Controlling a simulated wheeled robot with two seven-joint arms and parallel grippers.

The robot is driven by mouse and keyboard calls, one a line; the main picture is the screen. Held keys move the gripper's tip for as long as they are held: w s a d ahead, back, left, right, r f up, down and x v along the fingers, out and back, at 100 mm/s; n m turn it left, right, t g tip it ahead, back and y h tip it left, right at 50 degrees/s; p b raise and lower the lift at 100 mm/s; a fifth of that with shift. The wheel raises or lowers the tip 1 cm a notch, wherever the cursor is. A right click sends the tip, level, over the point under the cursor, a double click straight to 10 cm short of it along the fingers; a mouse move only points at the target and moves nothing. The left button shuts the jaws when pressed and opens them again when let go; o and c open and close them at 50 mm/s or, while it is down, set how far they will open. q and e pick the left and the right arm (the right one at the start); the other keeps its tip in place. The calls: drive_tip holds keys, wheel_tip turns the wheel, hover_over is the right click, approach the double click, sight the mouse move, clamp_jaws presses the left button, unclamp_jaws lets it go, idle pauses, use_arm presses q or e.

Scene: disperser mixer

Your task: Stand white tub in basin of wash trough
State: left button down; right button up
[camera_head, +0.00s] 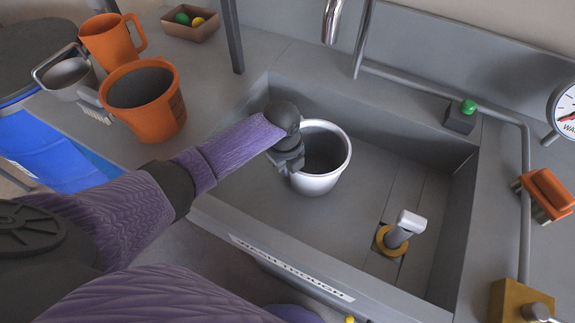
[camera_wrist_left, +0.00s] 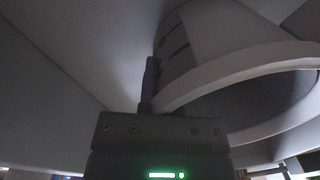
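The white tub (camera_head: 318,183) is inside the grey basin of the wash trough (camera_head: 262,210), left of its middle, mouth up and roughly upright. I cannot tell whether its base touches the basin floor. My left gripper (camera_head: 290,165) is at the tub's left rim, pointing down, and appears shut on its wall. In the left wrist view one dark finger (camera_wrist_left: 149,85) lies against the outside of the tub (camera_wrist_left: 225,45); the other finger is hidden behind the rim. My right gripper is not in view.
A drain fitting with a pale handle (camera_head: 400,230) stands in the basin's right part. A faucet (camera_head: 332,20) hangs over the back edge. An orange bucket (camera_head: 145,100), orange jug (camera_head: 110,40) and small tray (camera_head: 190,28) stand to the left. An orange brush (camera_head: 547,192) lies right.

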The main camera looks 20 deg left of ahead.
use_arm(q)
drive_tip(key=c, duration=0.9)
unclamp_jaws()
drive_tip(key=shift+o, duration=0.4)
wheel_tip(320, 180, up, 12)
drive_tip(key=p, duration=0.6)
drive_tip(key=shift+s+a+r, duration=0.15)
drive_tip(key=shift+s, duration=0.2)
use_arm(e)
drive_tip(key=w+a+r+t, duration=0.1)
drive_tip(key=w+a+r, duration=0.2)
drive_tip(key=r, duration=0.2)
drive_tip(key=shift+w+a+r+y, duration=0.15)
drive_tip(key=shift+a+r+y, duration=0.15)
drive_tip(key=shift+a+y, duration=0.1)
